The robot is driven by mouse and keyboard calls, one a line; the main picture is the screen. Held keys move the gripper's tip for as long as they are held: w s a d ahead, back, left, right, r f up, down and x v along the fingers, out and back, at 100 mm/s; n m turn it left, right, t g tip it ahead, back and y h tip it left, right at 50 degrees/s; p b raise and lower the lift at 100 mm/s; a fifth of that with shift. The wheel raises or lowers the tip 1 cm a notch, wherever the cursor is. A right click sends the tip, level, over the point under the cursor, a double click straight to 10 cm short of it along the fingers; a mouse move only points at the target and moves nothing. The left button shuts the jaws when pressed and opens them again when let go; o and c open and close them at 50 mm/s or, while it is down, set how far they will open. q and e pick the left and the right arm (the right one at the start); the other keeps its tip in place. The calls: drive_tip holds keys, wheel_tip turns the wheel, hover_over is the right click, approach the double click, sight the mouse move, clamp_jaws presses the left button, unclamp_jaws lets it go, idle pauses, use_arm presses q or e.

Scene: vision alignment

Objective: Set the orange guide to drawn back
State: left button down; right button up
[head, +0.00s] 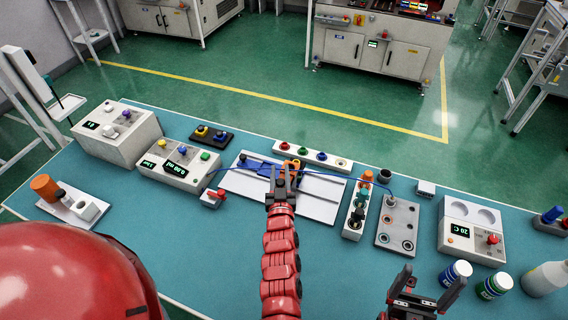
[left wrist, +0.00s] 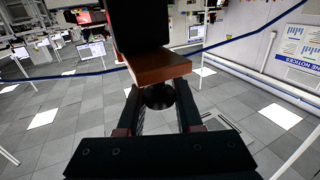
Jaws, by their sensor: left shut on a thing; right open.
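The orange guide (head: 291,165) sits on the white slide plate (head: 236,183), right of a blue guide (head: 258,167). My left gripper (head: 285,172) is over the plate at the orange guide and hides part of it. In the left wrist view the gripper (left wrist: 160,108) is shut on a dark round knob (left wrist: 158,95) below the orange block (left wrist: 160,66). The guide's exact place along its rail is hard to tell. My right gripper (head: 412,290) is open and empty near the table's front right, away from the plate.
A strip of coloured knobs (head: 313,156) lies behind the plate. A block with upright coloured pieces (head: 351,226) and a grey plate with holes (head: 398,226) stand to the right. A blue cable (head: 340,177) crosses above the plate. Bottles (head: 494,287) stand at front right.

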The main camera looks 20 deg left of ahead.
use_arm(q)
drive_tip(key=shift+f, duration=0.15)
drive_tip(key=c, duration=1)
unclamp_jaws()
drive_tip(key=o, duration=0.4)
drive_tip(key=shift+s, duration=0.2)
drive_tip(key=shift+s, duration=0.1)
drive_tip(key=p+v, duration=0.7)
drive_tip(key=v, duration=1)
drive_tip(key=shift+s, duration=0.1)
